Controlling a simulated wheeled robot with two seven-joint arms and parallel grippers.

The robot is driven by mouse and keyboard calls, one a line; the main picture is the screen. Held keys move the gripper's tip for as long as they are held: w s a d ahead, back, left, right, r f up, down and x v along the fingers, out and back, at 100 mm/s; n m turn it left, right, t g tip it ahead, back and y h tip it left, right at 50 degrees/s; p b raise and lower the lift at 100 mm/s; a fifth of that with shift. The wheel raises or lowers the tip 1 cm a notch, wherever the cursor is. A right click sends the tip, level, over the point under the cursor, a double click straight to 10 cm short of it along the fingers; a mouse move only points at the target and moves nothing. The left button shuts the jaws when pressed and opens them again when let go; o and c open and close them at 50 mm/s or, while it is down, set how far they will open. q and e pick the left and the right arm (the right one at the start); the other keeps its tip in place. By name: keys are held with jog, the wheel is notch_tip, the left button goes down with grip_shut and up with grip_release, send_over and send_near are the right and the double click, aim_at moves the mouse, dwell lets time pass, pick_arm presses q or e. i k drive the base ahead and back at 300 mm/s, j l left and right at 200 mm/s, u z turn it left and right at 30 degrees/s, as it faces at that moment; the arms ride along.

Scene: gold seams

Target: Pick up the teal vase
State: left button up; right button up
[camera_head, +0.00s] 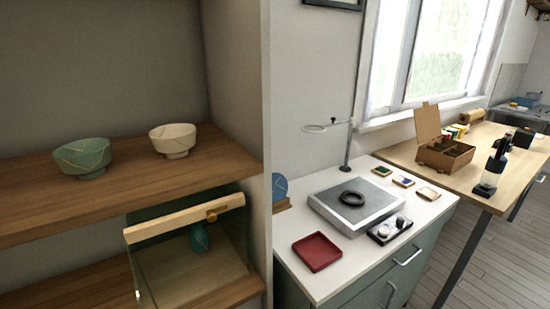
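A small teal vase (199,238) stands inside a glass-sided case (190,270) on the lower shelf at the left. The case has a pale wooden top bar (185,217) with a small brown knob or latch (212,215). The vase is seen partly behind the bar and the glass, so its upper part is hard to make out. Neither of my grippers shows in the head view.
A teal bowl (82,157) and a cream bowl (173,140) with gold seams stand on the upper shelf (130,180). A white-topped cabinet (290,250) at the right bears a red tray (317,252) and a grey plate device (355,212). A wooden table (510,170) stands beyond.

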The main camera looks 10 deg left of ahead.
aim_at(198, 236)
jog(key=j+u, duration=0.25)
jog(key=u, duration=0.15)
jog(key=j+u, duration=0.4)
jog(key=l, duration=0.1)
